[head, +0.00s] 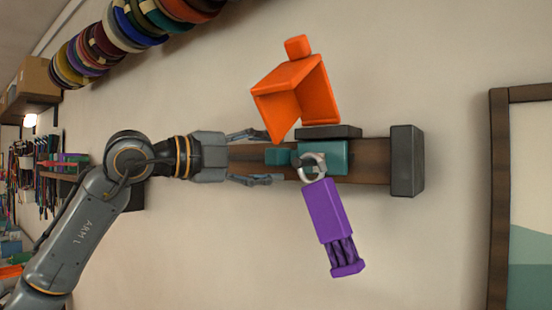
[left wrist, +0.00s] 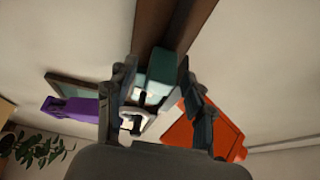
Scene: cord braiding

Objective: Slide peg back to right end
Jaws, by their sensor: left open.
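A brown rail (head: 370,147) runs across the wall in the head view, with a dark grey end block (head: 406,160) at its right end. A teal block (head: 337,158), apparently the peg, sits on the rail left of that end block, with a smaller teal piece (head: 275,156) on its left. My left gripper (head: 276,158) is open, one finger above and one below the rail, its tips around the small teal piece. In the left wrist view, teal (left wrist: 161,72) shows between the fingers (left wrist: 158,66). I cannot tell whether they touch it. My right gripper is not in view.
A pale ring (head: 312,167) hangs in front of the teal block, with a purple piece (head: 324,210) below it. An orange angled piece (head: 297,92) and a dark bar (head: 331,132) sit above the rail. A framed picture (head: 498,200) is at the right.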

